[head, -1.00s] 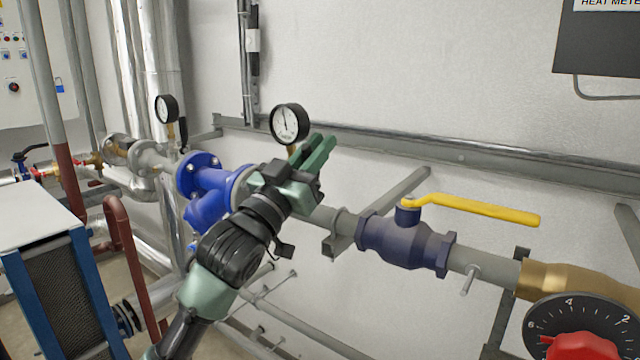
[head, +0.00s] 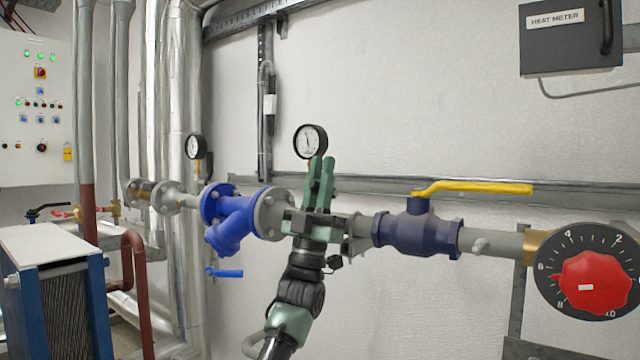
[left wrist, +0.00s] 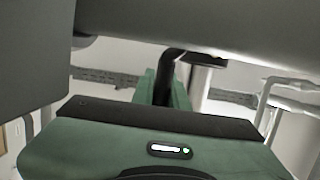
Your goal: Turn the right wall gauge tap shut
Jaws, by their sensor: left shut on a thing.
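The right wall gauge (head: 310,141) is a round white dial with a black rim above the pipe. My left gripper (head: 322,168) points up just below and to the right of the dial, in front of the gauge's stem. It hides the tap in the head view. In the left wrist view, a black lever (left wrist: 166,75), which appears to be the tap's handle, sits between the green fingers of my left gripper (left wrist: 164,90). The gripper is shut on it. The lever's exact angle is hard to tell. My right gripper is not in view.
A second gauge (head: 196,147) with a black tap lever is further left. A blue strainer (head: 228,212) is left of my gripper. A blue valve with a yellow lever (head: 475,187) and a red dial knob (head: 594,281) are to the right.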

